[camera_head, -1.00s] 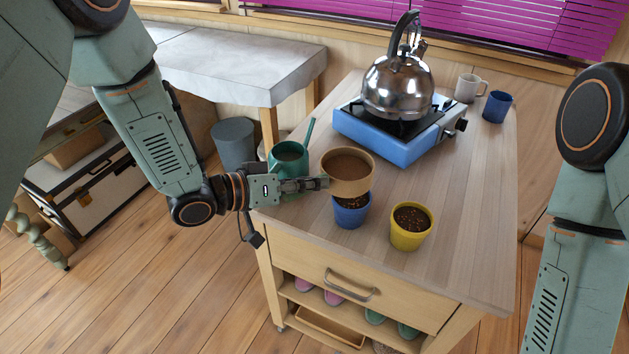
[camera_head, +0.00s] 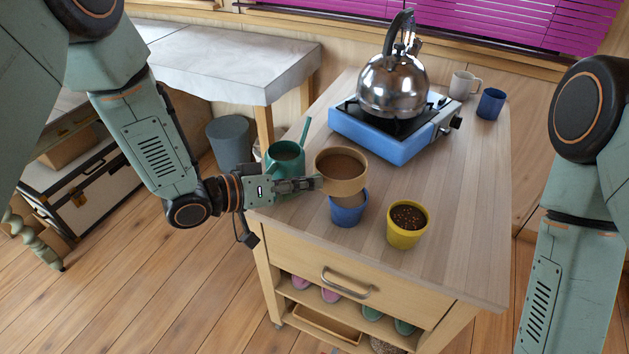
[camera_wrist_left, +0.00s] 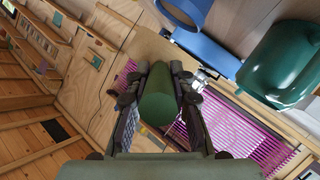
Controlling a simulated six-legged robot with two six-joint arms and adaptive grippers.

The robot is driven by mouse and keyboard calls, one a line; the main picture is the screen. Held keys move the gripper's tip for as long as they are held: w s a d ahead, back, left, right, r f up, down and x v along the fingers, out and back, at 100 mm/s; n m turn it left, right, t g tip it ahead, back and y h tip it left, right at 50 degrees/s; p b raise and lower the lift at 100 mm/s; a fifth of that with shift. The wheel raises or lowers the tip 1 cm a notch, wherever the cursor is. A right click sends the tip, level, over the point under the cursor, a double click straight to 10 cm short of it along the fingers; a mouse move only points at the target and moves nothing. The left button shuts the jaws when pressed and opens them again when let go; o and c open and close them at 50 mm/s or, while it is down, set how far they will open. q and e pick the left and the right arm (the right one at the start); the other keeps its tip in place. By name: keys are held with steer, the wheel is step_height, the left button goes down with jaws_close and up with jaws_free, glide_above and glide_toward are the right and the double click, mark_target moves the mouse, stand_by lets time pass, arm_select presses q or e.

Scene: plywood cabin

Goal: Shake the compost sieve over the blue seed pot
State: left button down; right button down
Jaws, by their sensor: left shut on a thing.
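The compost sieve (camera_head: 343,187) is a round tan-walled sieve with brown compost inside. My left gripper (camera_head: 302,184) is shut on its handle from the left and holds it above the blue seed pot. The green handle (camera_wrist_left: 158,97) shows between the fingers in the left wrist view. The blue seed pot (camera_head: 348,214) stands on the wooden cart top, and the sieve hides part of its mouth. A plain light brown patch shows at that mouth; I cannot tell whether it is fill or falling compost. My right gripper is out of view.
A yellow pot (camera_head: 406,233) of dark soil stands right of the blue pot. A green watering can (camera_head: 284,160) is close behind my left gripper. Behind are a blue stove (camera_head: 375,140) with a kettle (camera_head: 391,88), and two mugs. The cart's right side is clear.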

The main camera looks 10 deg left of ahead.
mark_target(336, 184)
arm_select(q)
steer(key=d, duration=0.3)
steer(key=shift+s+d, duration=0.1)
steer(key=shift+d, duration=0.6)
steer(key=shift+a, duration=0.35)
steer(key=shift+a+p, duration=0.4)
steer(key=shift+a, duration=1.3)
steer(key=shift+d, duration=2.1)
steer(key=shift+a+p, duration=0.3)
steer(key=shift+a, duration=1.85)
steer(key=shift+d, duration=2.05)
steer(key=shift+a+p, duration=0.3)
steer(key=shift+a, duration=1.8)
steer(key=shift+d, duration=2.15)
steer(key=shift+a, duration=2.15)
steer(key=shift+d, duration=0.1)
